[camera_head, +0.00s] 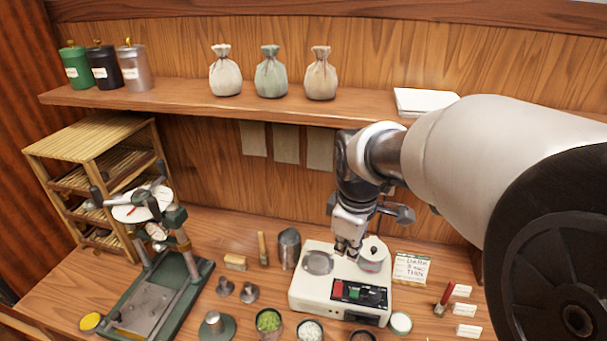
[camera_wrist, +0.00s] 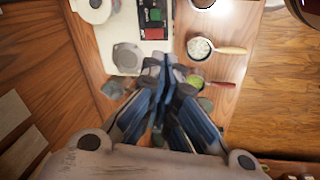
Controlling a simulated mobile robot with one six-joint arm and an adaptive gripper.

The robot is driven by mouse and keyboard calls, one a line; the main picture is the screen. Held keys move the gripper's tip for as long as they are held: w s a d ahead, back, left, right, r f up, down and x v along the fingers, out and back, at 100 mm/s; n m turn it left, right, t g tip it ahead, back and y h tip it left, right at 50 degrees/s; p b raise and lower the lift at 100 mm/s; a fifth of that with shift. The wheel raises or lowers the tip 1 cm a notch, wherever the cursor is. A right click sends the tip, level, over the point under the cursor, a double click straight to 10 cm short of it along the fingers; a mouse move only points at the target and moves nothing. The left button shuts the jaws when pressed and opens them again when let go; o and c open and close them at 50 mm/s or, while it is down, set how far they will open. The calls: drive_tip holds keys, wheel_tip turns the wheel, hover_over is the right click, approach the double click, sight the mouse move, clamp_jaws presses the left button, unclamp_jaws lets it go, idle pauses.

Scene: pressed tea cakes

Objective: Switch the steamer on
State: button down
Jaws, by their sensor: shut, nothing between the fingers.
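The steamer (camera_head: 306,291) is a white box on the counter, with a dark front panel (camera_head: 361,294) that carries a red part (camera_head: 338,289) and a green part (camera_head: 354,292). A round grey plate (camera_head: 318,262) and a lidded canister (camera_head: 374,253) are on its top. My gripper (camera_head: 347,253) is shut and empty, above the steamer's top between plate and canister in the head view. In the wrist view the shut fingertips (camera_wrist: 166,65) show below the panel (camera_wrist: 153,18) and right of the plate (camera_wrist: 127,58). I cannot tell whether they touch anything, or the switch state.
Cups of green (camera_head: 268,321) and white (camera_head: 310,331) contents stand in front of the steamer. A metal pitcher (camera_head: 289,249) is at its left, a note card (camera_head: 411,268) at its right. A press (camera_head: 150,290) stands at the left. A shelf (camera_head: 190,99) runs behind.

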sight(334, 287)
drive_tip(key=w+f+n+b, duration=0.1)
drive_tip(key=w+f, duration=0.1)
drive_tip(key=f, duration=0.4)
drive_tip(key=w+f+n+b, duration=0.1)
drive_tip(key=w+f+b, duration=0.1)
drive_tip(key=f, duration=0.5)
drive_tip(key=w+f+n+b, duration=0.1)
drive_tip(key=w+f+b, duration=0.1)
drive_tip(key=f, duration=0.4)
drive_tip(key=shift+w+a+f+g, duration=0.2)
drive_tip(key=shift+w+g, duration=0.1)
drive_tip(key=shift+w, duration=0.35)
drive_tip(key=shift+p, duration=0.45)
drive_tip(key=g+p, duration=0.1)
drive_tip(key=p, duration=0.2)
drive_tip(key=shift+w+d+f+g+p, duration=0.2)
drive_tip(key=shift+w+g+p, duration=0.1)
drive_tip(key=shift+g+p, duration=0.1)
drive_tip(key=shift+f+g+y+p, duration=0.2)
drive_tip(key=shift+g+y+p, duration=0.1)
drive_tip(key=shift+p, duration=0.2)
drive_tip(key=shift+f, duration=0.25)
drive_tip(key=shift+s, duration=0.15)
